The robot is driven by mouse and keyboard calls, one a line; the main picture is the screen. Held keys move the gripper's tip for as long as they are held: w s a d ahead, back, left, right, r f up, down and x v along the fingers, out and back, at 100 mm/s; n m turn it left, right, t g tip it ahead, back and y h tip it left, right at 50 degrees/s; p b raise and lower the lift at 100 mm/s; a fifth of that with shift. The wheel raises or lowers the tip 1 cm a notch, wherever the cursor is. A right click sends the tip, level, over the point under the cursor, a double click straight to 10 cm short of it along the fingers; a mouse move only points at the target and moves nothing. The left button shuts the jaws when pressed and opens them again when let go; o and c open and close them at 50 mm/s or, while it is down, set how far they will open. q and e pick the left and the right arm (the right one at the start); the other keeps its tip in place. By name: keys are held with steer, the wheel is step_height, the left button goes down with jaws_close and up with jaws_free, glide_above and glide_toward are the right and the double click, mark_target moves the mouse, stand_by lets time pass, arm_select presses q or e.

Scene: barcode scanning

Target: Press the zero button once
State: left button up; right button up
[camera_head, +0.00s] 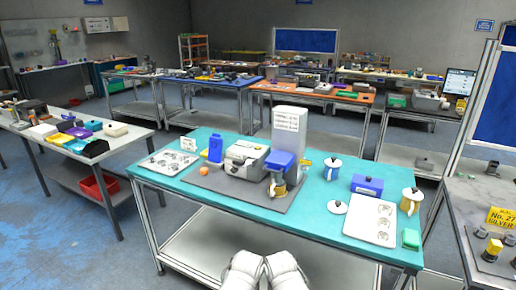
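No zero button can be made out at this size. A grey boxy machine (246,159) with a dark top stands on a dark grey mat (222,183) on the teal table (318,218). Just right of it is a blue-topped device (281,162) with a brownish part below. A tall white column (289,130) with a printed label stands behind them. I cannot tell which of these carries the button. Two white parts of my own arms show at the bottom centre, in front of the table edge. No gripper fingers are visible.
A white tray (168,163) lies at the table's left and another (371,221) at its right. The table's front middle is clear.

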arm_select(q)
jaws_close()
stand_by(1.1)
